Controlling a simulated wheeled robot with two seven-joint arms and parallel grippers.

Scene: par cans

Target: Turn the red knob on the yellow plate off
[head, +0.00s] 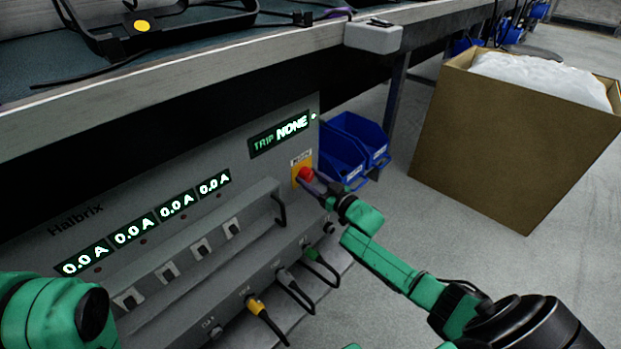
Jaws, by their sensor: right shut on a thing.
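The red knob (305,174) sits on the yellow plate (296,169) at the right end of the grey Halbrix panel (130,215). My right gripper (312,182) reaches it from the lower right and is shut on the knob. Its fingers hide the knob's lower right part. The displays read 0.0 A (214,184) and TRIP NONE (280,133). My left arm shows at the lower left edge; its gripper is out of the picture.
A workbench (180,77) overhangs the panel. Blue bins (345,150) stand just behind the panel's right end. A cardboard box (500,150) with white wrapping stands on the floor at the right. Cables (262,312) plug into the panel's lower front.

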